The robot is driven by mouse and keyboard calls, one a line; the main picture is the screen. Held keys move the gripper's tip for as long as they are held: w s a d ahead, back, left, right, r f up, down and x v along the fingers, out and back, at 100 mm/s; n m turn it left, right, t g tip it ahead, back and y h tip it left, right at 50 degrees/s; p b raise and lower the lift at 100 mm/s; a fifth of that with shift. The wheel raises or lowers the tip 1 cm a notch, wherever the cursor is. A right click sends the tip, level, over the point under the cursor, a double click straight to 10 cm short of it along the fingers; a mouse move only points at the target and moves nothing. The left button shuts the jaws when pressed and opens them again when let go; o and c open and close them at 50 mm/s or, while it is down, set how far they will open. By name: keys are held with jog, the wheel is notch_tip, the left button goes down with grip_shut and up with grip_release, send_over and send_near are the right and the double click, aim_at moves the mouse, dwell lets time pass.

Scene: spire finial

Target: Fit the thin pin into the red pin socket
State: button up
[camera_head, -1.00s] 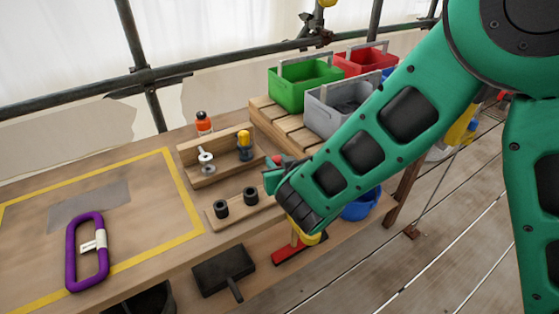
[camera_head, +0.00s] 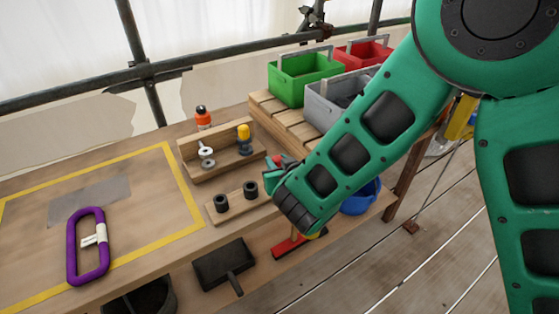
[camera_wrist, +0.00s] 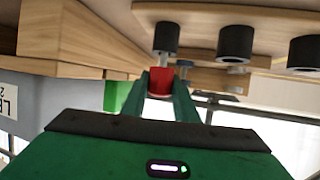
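In the wrist view my gripper (camera_wrist: 164,88) has its two green fingers close against both sides of a small red piece (camera_wrist: 161,82). In the head view the board (camera_head: 235,205) carries two black cylinders (camera_head: 221,203) (camera_head: 250,190).
A wooden holder (camera_head: 190,172) behind the board carries a pale ringed part (camera_head: 206,156) and a yellow-topped part (camera_head: 244,138). Green (camera_head: 304,83), grey (camera_head: 322,115) and red bins stand behind right. A purple loop (camera_head: 73,247) lies left; the taped area is otherwise mostly clear.

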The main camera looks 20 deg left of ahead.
jog(key=o, duration=0.4)
jog(key=shift+s+d, duration=0.1)
jog(key=v, duration=1)
jog(key=shift+s+d+r, duration=0.15)
